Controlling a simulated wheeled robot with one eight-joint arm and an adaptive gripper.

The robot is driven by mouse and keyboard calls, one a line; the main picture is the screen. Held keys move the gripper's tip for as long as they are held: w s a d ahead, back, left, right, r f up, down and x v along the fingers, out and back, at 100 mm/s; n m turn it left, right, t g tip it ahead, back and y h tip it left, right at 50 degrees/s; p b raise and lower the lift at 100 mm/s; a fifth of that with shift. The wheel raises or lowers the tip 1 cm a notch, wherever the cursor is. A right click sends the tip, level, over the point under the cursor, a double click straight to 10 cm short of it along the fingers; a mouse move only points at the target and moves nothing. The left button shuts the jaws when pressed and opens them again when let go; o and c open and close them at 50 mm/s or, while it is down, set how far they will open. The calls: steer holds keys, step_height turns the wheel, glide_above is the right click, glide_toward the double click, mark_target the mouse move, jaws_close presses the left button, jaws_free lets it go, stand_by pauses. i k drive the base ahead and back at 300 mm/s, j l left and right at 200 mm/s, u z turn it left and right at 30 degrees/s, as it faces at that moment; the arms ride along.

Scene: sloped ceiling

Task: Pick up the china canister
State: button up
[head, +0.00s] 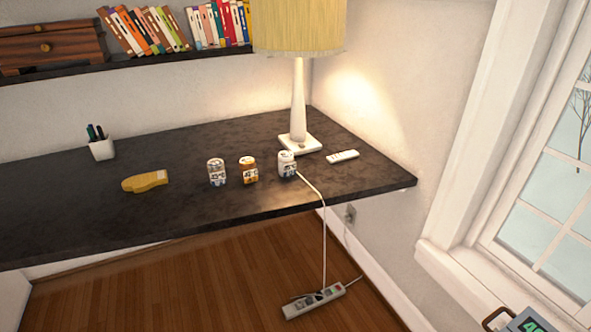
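Three small canisters stand in a row on the dark desk (90,215). The right one, white with dark and blue markings, looks like the china canister (287,164); it is upright, just in front of the lamp base. The middle canister (248,170) is orange and white. The left canister (216,172) is greyish with a patterned label. The three stand apart with small gaps. My gripper is not in view.
A lamp (298,105) with a white cord stands behind the canisters. A remote (343,156) lies to their right, a yellow object (145,181) to their left. A pen cup (102,149) stands farther left. A power strip (322,299) lies on the floor.

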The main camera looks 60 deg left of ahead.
mark_target(287, 165)
steer(key=u, duration=2.45)
